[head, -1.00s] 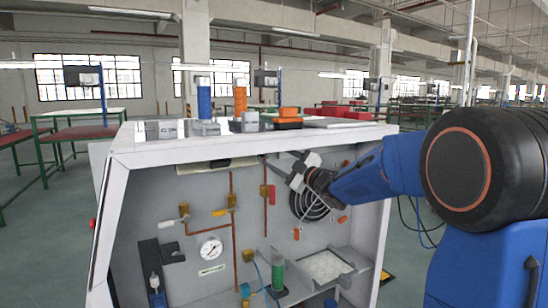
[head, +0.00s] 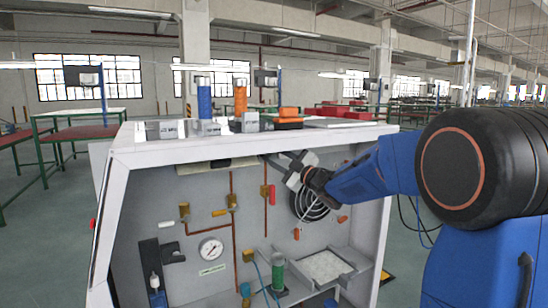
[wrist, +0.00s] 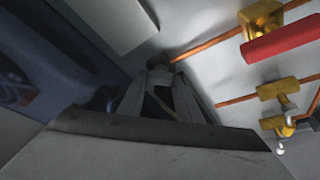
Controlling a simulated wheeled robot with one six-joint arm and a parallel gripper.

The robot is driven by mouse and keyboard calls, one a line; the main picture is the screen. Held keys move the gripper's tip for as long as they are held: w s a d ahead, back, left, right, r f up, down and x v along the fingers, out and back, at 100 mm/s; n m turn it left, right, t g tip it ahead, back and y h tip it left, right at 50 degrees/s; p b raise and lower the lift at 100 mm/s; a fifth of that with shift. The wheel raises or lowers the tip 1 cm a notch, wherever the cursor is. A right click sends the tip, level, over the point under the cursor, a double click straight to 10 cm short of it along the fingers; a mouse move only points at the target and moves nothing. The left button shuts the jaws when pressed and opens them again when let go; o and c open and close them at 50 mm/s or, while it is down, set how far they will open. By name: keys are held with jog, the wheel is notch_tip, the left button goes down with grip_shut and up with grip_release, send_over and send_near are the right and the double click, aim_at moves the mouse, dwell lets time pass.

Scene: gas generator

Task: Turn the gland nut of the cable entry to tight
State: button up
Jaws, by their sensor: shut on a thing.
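My gripper (head: 277,162) reaches into the open cabinet from the right, just under its top edge, near the back panel. In the wrist view its two fingers (wrist: 160,98) close on a small grey part (wrist: 160,76), which looks like the gland nut of the cable entry. The fingers hide most of this part, and its thread and marks cannot be made out. In the head view the part is too small and too covered to tell.
A red-handled valve (head: 271,195) on a copper pipe stands close to my gripper; its red handle also shows in the wrist view (wrist: 285,40). A round black fan grille (head: 312,205) is behind my wrist. A pressure gauge (head: 211,249) and a green cylinder (head: 278,273) are lower down.

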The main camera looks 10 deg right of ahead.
jog(key=m+t+h, duration=0.1)
jog(key=m+h, duration=0.1)
jog(key=m, duration=0.2)
jog(key=m+t+h, duration=0.1)
jog(key=m+h, duration=0.1)
jog(key=m, duration=0.3)
jog(key=m+t+h, duration=0.1)
jog(key=m+t, duration=0.1)
jog(key=m, duration=0.3)
jog(key=shift+s+a+f+h, duration=0.1)
jog(key=shift+a+f+h, duration=0.15)
jog(key=shift+a+h, duration=0.15)
jog(key=shift+s+a+r+m+g+h, duration=0.15)
jog(key=shift+m+h, duration=0.9)
jog(key=shift+m, duration=1.25)
jog(key=shift+w+f+m+g+h, duration=0.15)
jog(key=shift+m+h, duration=0.95)
jog(key=shift+m, duration=1.2)
jog(key=shift+s+a+r+m+g+h, duration=0.15)
jog(key=shift+m+h, duration=0.9)
jog(key=shift+m, duration=1.25)
jog(key=shift+d+m, duration=0.1)
jog(key=shift+m, duration=0.2)
jog(key=o, duration=1)
jog(key=shift+o, duration=0.2)
jog(key=v, duration=1.7)
jog(key=shift+s+r, duration=0.2)
